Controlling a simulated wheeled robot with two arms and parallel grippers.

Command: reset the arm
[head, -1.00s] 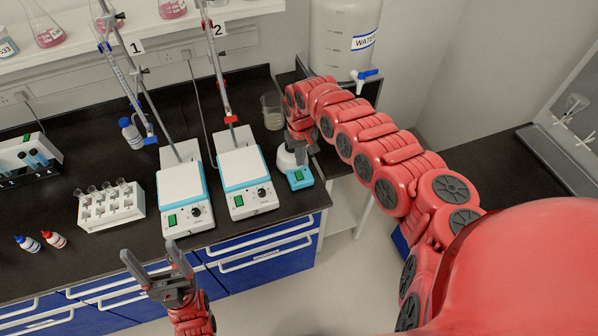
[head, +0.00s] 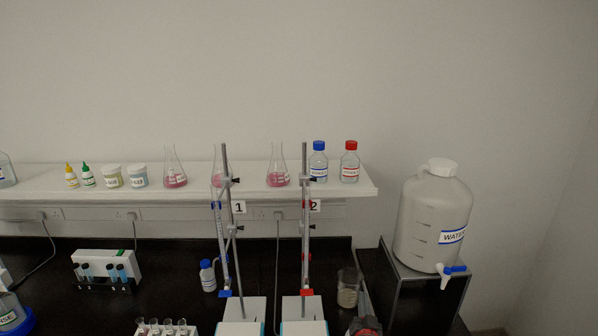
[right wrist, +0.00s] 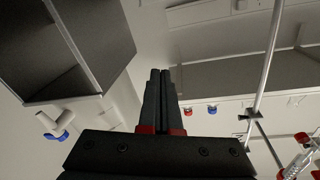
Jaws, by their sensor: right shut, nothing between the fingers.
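My right gripper (right wrist: 161,72) shows in the right wrist view. Its two dark fingers lie together, shut, with nothing between them. In the head view only a small red and dark part of my right arm shows at the bottom edge, just below the glass beaker (head: 348,288); I cannot make out its fingers there. My left gripper is not in view.
The water tank (head: 433,225) stands on a dark stand (head: 425,291) at the right, its blue tap facing out. Two burette stands rise mid-bench near hotplates (head: 304,308). A shelf (head: 60,198) holds flasks and bottles. The wall above is bare.

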